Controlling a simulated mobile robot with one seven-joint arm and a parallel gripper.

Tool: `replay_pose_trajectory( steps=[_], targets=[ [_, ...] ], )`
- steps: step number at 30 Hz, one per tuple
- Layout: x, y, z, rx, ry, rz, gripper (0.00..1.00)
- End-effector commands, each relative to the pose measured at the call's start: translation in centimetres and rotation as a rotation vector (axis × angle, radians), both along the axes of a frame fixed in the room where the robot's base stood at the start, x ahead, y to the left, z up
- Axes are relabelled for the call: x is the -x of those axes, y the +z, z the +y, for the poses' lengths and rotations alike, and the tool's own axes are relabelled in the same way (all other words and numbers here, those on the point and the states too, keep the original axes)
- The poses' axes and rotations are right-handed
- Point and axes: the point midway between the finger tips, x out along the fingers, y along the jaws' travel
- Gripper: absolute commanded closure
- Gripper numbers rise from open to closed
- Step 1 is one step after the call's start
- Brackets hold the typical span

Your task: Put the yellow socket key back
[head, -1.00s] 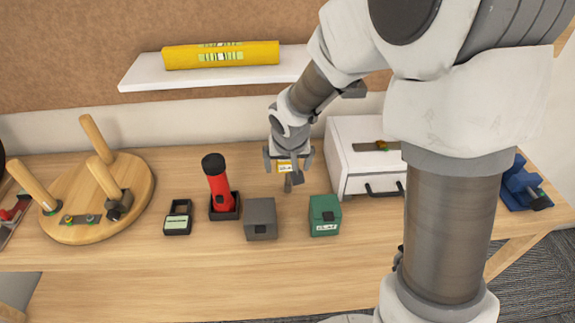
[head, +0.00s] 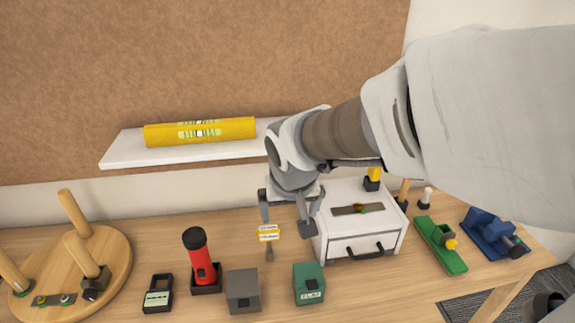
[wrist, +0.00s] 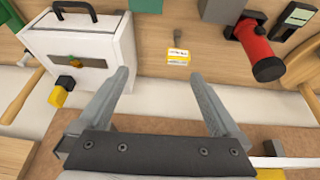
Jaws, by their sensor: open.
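The yellow socket key (head: 268,233) appears to be the piece with a yellow, white-labelled head and a grey shaft below it, at the back of the table left of the white drawer box. In the wrist view the key (wrist: 178,57) shows beyond my fingertips, its shaft toward the top of the picture. I cannot tell what holds it or whether it stands upright. My gripper (head: 285,218) is open and empty, just above and to the right of the key, apart from it. In the wrist view my gripper (wrist: 160,85) shows both fingers spread with nothing between them.
The white drawer box (head: 362,225) is close on the right, with a yellow-and-black block (head: 374,176) behind it. A red flashlight (head: 200,262), grey box (head: 242,290) and green box (head: 309,283) stand in front. A shelf (head: 122,152) with a yellow level (head: 200,132) is above.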

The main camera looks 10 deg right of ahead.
Motion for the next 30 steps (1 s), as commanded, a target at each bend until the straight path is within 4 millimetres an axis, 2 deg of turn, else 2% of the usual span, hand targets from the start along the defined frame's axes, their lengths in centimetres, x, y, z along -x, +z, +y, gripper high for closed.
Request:
replay_pose_trajectory(
  steps=[3,9,18,24,30],
  targets=[
    [2.5,2.1,-1.8,0.007,-0.009,-0.02,0.0],
    [7.1,4.4,-4.1,0.006,-0.014,-0.038,0.0],
    [13.2,5.7,-5.8,-0.017,0.003,-0.063,0.0],
    [14.9,5.8,-6.1,-0.028,0.013,-0.071,0.0],
    [15.0,5.8,-6.1,-0.029,0.016,-0.07,0.0]
  ],
)
